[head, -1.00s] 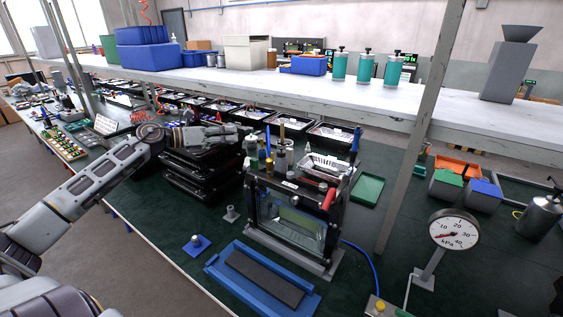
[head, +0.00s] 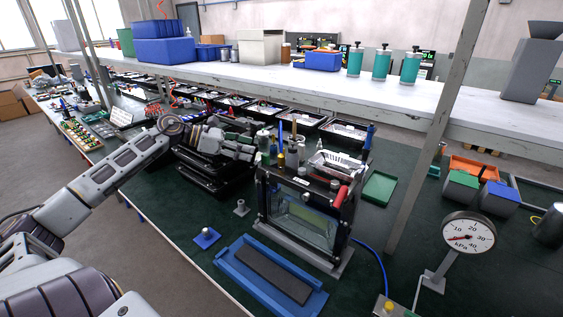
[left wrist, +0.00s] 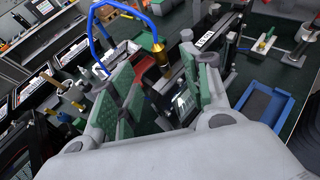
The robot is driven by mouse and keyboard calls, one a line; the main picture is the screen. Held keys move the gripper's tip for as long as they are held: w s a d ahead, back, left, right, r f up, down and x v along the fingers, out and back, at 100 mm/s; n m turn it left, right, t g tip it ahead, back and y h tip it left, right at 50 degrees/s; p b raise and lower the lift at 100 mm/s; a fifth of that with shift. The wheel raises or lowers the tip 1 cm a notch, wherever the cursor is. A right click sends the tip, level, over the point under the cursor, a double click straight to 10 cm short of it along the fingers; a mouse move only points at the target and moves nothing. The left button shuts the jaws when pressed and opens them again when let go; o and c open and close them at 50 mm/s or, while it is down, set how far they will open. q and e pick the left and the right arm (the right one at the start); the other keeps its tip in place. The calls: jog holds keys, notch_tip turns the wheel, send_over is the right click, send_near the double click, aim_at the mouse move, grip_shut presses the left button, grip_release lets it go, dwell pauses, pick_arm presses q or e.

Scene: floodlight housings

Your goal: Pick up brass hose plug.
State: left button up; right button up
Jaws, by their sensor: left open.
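A small brass plug (left wrist: 162,58) shows in the left wrist view, upright, between and beyond the tips of my left gripper (left wrist: 160,78). In the head view a small brass-coloured piece (head: 281,160), likely the same plug, stands on top of the black-framed tank (head: 300,215), among bottles and tools. My left gripper also shows in the head view (head: 250,150), just left of that piece. Its green-padded fingers are apart and nothing is clamped between them. Whether a finger touches the plug cannot be told. My right gripper is not in view.
Black stacked trays (head: 205,178) lie under my left forearm. A blue tray (head: 228,263) lies in front. A shelf post (head: 425,150) stands to the right.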

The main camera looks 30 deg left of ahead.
aim_at(279, 155)
pick_arm(q)
jog(key=shift+w+d, duration=0.1)
jog(key=x, duration=0.6)
dwell(0.6)
jog(key=shift+x, duration=1.05)
jog(key=shift+w+d+f+p, duration=0.15)
jog(key=shift+w+d+p, duration=0.05)
jog(key=shift+w+p, duration=0.15)
dwell(0.5)
